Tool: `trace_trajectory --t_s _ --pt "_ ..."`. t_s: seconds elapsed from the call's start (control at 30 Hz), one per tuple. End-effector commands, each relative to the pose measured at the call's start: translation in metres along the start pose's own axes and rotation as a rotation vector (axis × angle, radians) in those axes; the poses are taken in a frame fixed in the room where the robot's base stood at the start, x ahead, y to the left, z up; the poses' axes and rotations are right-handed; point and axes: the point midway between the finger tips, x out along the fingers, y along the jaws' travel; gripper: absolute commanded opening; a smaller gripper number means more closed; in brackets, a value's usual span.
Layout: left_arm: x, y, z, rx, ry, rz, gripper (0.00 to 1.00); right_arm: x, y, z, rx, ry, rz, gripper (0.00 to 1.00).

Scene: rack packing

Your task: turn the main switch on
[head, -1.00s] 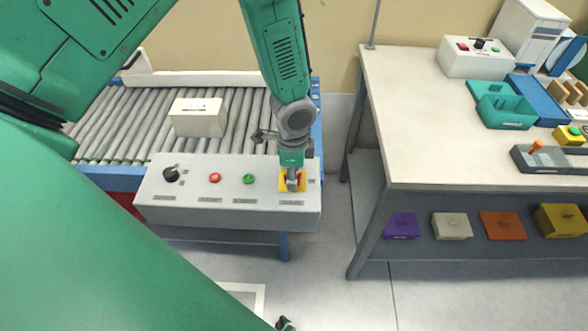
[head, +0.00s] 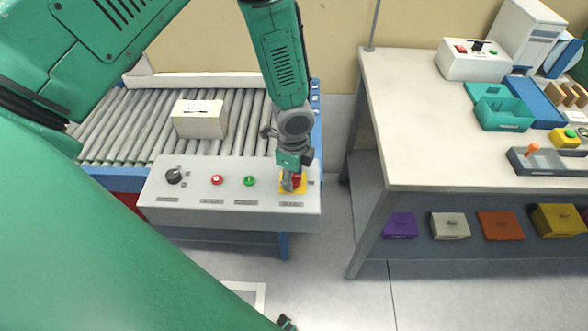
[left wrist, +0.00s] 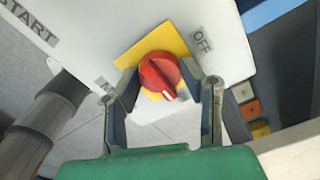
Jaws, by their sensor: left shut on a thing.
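The main switch is a red rotary knob (head: 297,179) on a yellow square plate, at the right end of the white control panel (head: 190,217). In the left wrist view the knob (left wrist: 160,74) shows a white mark pointing to the lower right, away from the OFF label (left wrist: 202,40). Any ON label is hidden or unreadable. My left gripper (head: 291,183) reaches down onto the switch; in the left wrist view its fingers (left wrist: 165,88) stand on either side of the knob, shut on it. My right gripper is not seen.
The panel also has a black dial (head: 173,176), a red button (head: 217,180) and a green button (head: 249,181). Behind it, a white box (head: 199,119) sits on the roller conveyor (head: 130,115). A workbench (head: 420,130) stands right, across a floor gap.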

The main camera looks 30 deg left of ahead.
Motion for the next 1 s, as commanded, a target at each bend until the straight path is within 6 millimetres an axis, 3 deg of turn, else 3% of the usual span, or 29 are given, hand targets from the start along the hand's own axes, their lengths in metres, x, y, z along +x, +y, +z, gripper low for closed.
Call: trace_trajectory --t_s 0.13,0.17,0.2,0.23,0.63,1.0 --pt "0.000 -0.001 0.001 0.001 -0.002 -0.002 0.07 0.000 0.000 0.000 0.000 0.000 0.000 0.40" --pt "0.000 -0.001 0.001 0.001 -0.002 -0.002 0.39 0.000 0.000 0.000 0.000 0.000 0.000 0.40" --pt "0.000 -0.001 0.001 0.000 -0.001 -0.002 0.53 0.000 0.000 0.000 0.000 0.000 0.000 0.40" --pt "0.000 -0.001 0.001 0.000 -0.001 -0.002 0.56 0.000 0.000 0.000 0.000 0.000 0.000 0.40" --pt "-0.008 -0.001 0.000 -0.001 0.000 -0.003 0.56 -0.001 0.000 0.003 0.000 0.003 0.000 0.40" --pt "-0.080 -0.003 0.001 -0.002 0.003 -0.005 0.56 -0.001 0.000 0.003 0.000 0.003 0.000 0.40"
